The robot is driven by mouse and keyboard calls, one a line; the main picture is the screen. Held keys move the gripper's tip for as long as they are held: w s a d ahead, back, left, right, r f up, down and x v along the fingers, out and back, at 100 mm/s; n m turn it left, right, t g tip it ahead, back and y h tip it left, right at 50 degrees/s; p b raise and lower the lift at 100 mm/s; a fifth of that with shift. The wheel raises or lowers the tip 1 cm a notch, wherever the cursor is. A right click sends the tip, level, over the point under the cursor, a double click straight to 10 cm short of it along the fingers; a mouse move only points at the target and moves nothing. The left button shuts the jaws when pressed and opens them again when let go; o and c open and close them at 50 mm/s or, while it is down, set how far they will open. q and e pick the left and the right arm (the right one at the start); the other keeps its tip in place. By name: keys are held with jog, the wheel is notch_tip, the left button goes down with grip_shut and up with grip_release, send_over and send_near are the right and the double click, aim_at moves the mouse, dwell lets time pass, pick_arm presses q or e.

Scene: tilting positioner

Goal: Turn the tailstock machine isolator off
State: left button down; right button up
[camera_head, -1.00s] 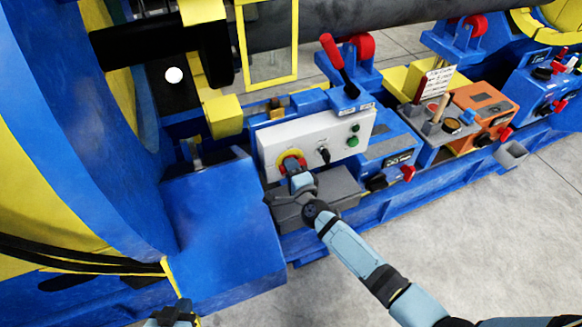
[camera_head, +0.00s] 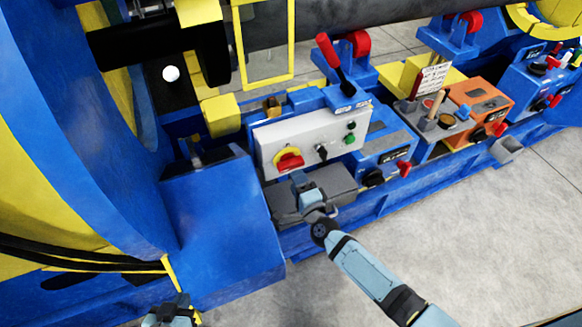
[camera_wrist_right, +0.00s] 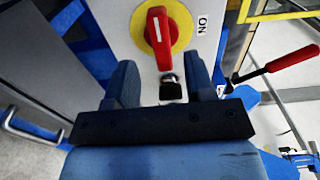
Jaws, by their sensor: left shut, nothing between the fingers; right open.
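The isolator (camera_head: 289,160) is a red handle on a yellow disc at the left of a light grey control panel (camera_head: 330,132). In the right wrist view, the isolator (camera_wrist_right: 157,32) lies just beyond my fingertips, with a white stripe along its handle and an "ON" label (camera_wrist_right: 202,27) to its right. A small black part hangs below it. My right gripper (camera_head: 299,179) is open and empty, below and apart from the handle; its two blue fingers (camera_wrist_right: 163,78) also show in the wrist view. My left gripper (camera_head: 172,311) is shut and empty at the bottom edge, far from the panel.
The panel also has a black switch (camera_head: 321,152) and green buttons (camera_head: 350,132). A red-handled lever (camera_head: 329,52) stands behind it. A dark grey box (camera_head: 335,186) lies below the panel. A big blue housing (camera_head: 220,225) stands left. Floor at right is clear.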

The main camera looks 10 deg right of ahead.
jog(key=s, duration=0.2)
jog(key=s+d, duration=0.1)
jog(key=s, duration=0.2)
jog(key=shift+s, duration=0.15)
jog(key=s+a+r+n+g+y, duration=0.3)
jog(key=s+r+n+g+y, duration=0.25)
jog(key=s+n, duration=0.45)
jog(key=s+d+r+n+g+h, duration=0.2)
jog(key=s+d+n+g+h, duration=0.2)
jog(key=s+d, duration=0.35)
jog(key=s+d+r+n+g+h, duration=0.3)
jog(key=s+d+n+g+h, duration=0.15)
jog(key=s+d, duration=0.3)
jog(key=w+a+f+t+y+p, duration=0.2)
jog(key=w+a+t+p, duration=0.3)
jog(key=p, duration=0.7)
jog(key=shift+a+t+y, duration=0.3)
jog(key=shift+a+t, duration=0.65)
jog(key=shift+t, duration=0.15)
